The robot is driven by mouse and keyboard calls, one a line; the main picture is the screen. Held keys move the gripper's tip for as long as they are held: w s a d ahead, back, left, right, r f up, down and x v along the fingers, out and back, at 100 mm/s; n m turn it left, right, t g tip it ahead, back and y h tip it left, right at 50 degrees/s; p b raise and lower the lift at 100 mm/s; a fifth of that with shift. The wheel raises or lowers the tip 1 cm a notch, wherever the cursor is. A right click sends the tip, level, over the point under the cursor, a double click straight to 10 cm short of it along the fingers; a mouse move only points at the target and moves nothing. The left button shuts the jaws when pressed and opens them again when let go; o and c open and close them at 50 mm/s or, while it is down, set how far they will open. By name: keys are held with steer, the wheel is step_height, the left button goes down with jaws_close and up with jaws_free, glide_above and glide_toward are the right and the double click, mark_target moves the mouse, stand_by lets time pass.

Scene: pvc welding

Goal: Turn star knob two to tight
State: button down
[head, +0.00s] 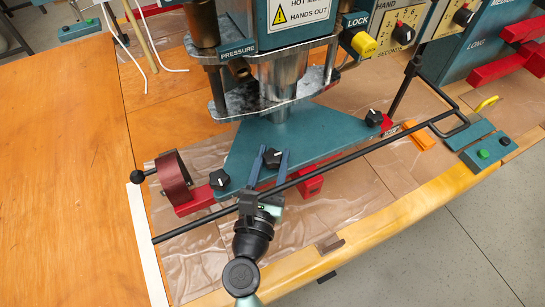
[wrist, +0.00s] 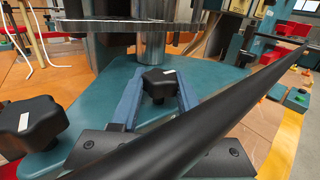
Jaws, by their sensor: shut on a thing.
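Three black star knobs sit on the teal triangular plate (head: 292,135). The middle star knob (head: 272,158), with a white mark on top, is between my gripper's blue fingers (head: 270,160). In the wrist view this knob (wrist: 160,84) sits between the two fingertips (wrist: 158,90), and my gripper is shut on it. The left star knob (head: 219,179) also shows large in the wrist view (wrist: 30,125). The right star knob (head: 373,117) is at the plate's far right corner. Which knob is numbered two cannot be read.
A long black bar (head: 335,163) runs across in front of the plate and crosses the wrist view close to my gripper. A red ring clamp (head: 172,182) stands at left. The press column (head: 280,80) rises behind the knob. The wooden table (head: 70,130) is clear at left.

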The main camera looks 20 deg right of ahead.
stand_by(0.6)
steer(key=shift+c, duration=2)
jaws_free()
steer(key=b+v, duration=0.3)
steer(key=v, duration=1)
steer(key=shift+w, duration=0.15)
steer(key=shift+a, duration=0.15)
